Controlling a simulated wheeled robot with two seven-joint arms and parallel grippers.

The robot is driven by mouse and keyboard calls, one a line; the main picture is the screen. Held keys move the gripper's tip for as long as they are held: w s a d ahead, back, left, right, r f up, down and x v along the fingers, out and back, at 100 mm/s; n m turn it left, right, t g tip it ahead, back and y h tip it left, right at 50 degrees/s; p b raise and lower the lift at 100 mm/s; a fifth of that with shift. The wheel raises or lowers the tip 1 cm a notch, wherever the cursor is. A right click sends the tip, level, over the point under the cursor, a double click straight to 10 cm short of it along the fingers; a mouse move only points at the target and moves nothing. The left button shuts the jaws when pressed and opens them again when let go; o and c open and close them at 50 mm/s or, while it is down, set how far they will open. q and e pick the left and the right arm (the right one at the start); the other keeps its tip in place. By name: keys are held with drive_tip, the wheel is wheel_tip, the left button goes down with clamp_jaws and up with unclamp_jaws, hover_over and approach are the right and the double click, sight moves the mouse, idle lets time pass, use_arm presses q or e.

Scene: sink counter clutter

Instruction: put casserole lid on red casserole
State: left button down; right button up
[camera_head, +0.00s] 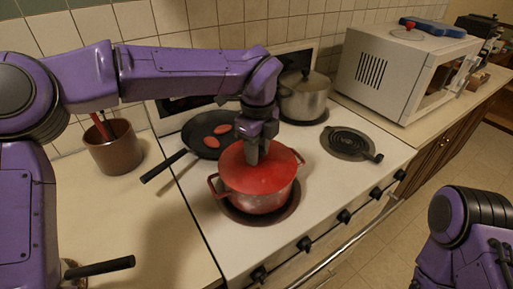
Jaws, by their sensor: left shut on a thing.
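The red casserole (258,200), with a handle on each side, sits on the front left burner of the white stove. The red casserole lid (272,177) covers the pot's opening and looks about level; I cannot tell whether it touches the rim all round. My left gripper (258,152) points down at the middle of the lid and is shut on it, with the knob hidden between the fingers. My right arm shows at the lower right, but its gripper is out of view.
A black pan (200,146) with reddish pieces stands behind left, its handle (165,166) reaching over the counter. A steel pot (305,103) stands behind right. The right front burner (348,142) has a black-handled thing on it. A white microwave (395,75) stands right.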

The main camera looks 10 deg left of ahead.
use_arm(q)
drive_tip(key=shift+w+a+f, duration=0.1)
drive_tip(key=shift+w+f, duration=0.25)
drive_tip(key=shift+w, duration=0.2)
drive_tip(key=shift+w+f, duration=0.3)
drive_tip(key=shift+w, duration=0.25)
drive_tip(key=shift+s+r, duration=0.1)
drive_tip(key=shift+s, duration=0.2)
drive_tip(key=shift+w+f, duration=0.15)
drive_tip(key=shift+f, duration=0.2)
use_arm(e)
drive_tip(key=shift+w+f, duration=0.25)
drive_tip(key=shift+w, duration=0.05)
